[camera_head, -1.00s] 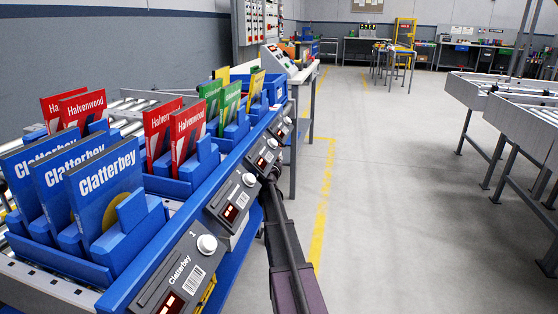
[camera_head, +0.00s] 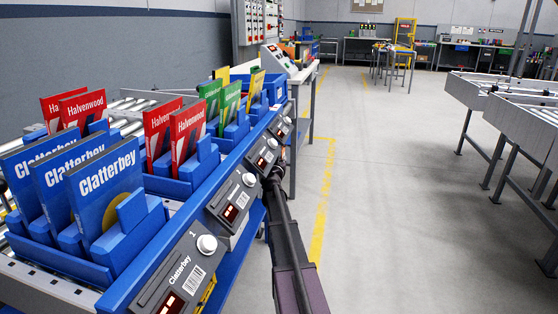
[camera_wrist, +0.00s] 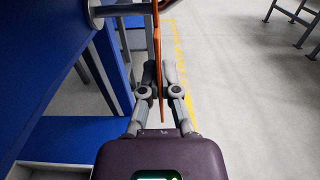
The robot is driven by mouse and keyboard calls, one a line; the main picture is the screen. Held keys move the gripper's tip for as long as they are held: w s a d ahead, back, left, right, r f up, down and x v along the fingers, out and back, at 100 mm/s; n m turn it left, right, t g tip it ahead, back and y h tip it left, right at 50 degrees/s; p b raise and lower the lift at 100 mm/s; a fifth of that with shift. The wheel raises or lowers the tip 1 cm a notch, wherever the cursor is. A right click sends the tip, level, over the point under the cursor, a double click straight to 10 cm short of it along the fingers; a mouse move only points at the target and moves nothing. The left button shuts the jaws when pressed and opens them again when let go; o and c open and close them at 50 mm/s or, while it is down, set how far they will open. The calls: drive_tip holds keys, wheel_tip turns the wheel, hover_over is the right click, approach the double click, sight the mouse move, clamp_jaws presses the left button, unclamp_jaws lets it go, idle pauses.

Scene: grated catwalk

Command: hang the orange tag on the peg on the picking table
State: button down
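The orange tag (camera_wrist: 156,42) shows nearly edge-on in the wrist view, as a thin upright strip. My gripper (camera_wrist: 160,72) is shut on it, with one finger on each side. A pale metal peg (camera_wrist: 125,9) comes in from the left at the top and meets the tag's upper part. I cannot tell whether it passes through a hole. A dark, orange-edged curved shape lies just right of the tag at the top edge.
Blue holders with blue, red, green and yellow cards (camera_head: 105,180) line the table, with labelled control boxes (camera_head: 180,275) along its edge. A blue panel (camera_wrist: 50,50) stands close left of my gripper. Open floor (camera_head: 380,200) lies to the right, before a roller conveyor (camera_head: 520,105).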

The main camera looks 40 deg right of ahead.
drive_tip(key=shift+s+d, duration=0.25)
drive_tip(key=shift+d, duration=0.05)
idle(0.4)
